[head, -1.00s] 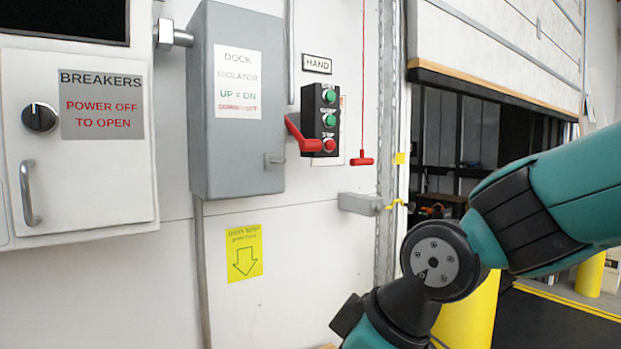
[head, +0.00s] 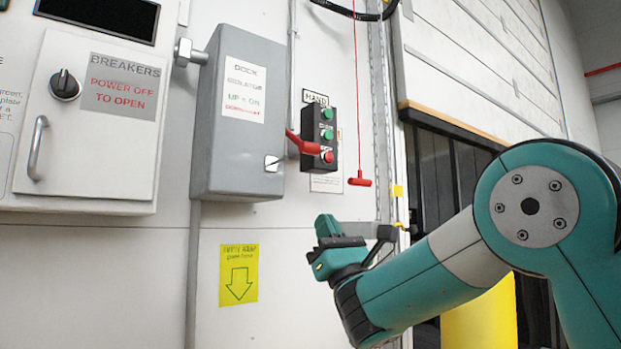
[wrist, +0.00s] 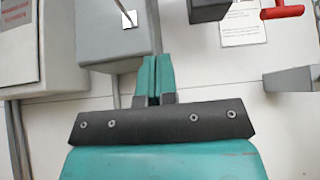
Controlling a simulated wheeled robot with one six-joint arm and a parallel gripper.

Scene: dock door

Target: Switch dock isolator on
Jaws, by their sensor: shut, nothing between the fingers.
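The dock isolator (head: 238,120) is a grey wall box with a label reading UP = ON. Its red lever (head: 303,144) sticks out from the right side and slopes down to the right, in front of the push-button station. In the wrist view the lower part of the isolator box (wrist: 112,48) shows at upper left, with its small latch; the lever is not in that view. My gripper (head: 322,240) is below and to the right of the box, apart from the lever. In the wrist view its teal fingertips (wrist: 154,64) are together and empty.
A black push-button station (head: 318,130) is right behind the lever. A red pull handle (head: 359,181) hangs on a cord to its right. The breaker cabinet (head: 95,125) is at left. A grey bracket (wrist: 293,79) juts from the wall at right. A yellow post (head: 480,315) stands lower right.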

